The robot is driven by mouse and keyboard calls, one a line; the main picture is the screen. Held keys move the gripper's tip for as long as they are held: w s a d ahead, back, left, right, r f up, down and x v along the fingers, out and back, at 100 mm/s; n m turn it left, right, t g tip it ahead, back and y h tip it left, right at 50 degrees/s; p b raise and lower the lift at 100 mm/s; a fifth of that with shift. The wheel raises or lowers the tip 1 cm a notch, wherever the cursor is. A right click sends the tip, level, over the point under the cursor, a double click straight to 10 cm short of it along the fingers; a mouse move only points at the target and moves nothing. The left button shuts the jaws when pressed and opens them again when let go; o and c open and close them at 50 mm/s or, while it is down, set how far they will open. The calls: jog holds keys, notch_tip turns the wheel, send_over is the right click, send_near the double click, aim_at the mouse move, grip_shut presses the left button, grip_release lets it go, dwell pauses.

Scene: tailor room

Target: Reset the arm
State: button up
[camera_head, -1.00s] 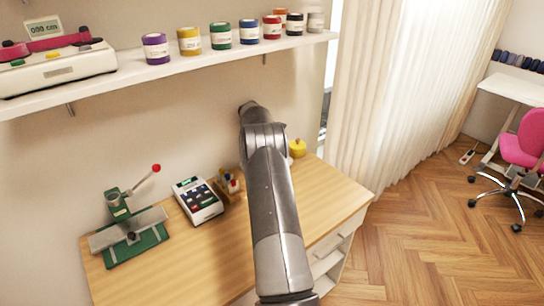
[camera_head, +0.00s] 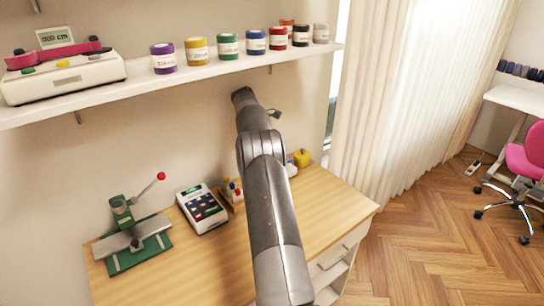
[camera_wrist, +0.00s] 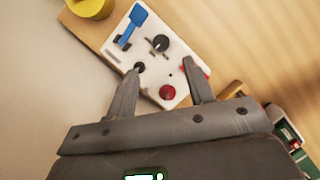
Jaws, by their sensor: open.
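My arm (camera_head: 268,200) reaches from the bottom of the head view up over the desk toward the wall. In the head view a small part of my gripper (camera_head: 274,113) shows past the arm's end, near the wall below the shelf. In the wrist view my gripper (camera_wrist: 170,85) is open, its two fingers apart with nothing held between them. Beyond the fingers is a white panel (camera_wrist: 181,58) with a blue lever, dark knobs and a red button. The gap between fingers and panel is hard to judge.
The wooden desk (camera_head: 330,205) holds a green press (camera_head: 137,240), a keypad device (camera_head: 202,208) and a yellow object (camera_head: 302,157). The shelf (camera_head: 200,78) above carries several paint jars and a white measuring device (camera_head: 65,75). A curtain (camera_head: 400,90) hangs right. Open floor (camera_head: 430,250) lies beyond.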

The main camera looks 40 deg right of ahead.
jog(key=shift+w+a+r, duration=0.15)
jog(key=shift+a+r, duration=0.05)
jog(key=shift+r, duration=0.35)
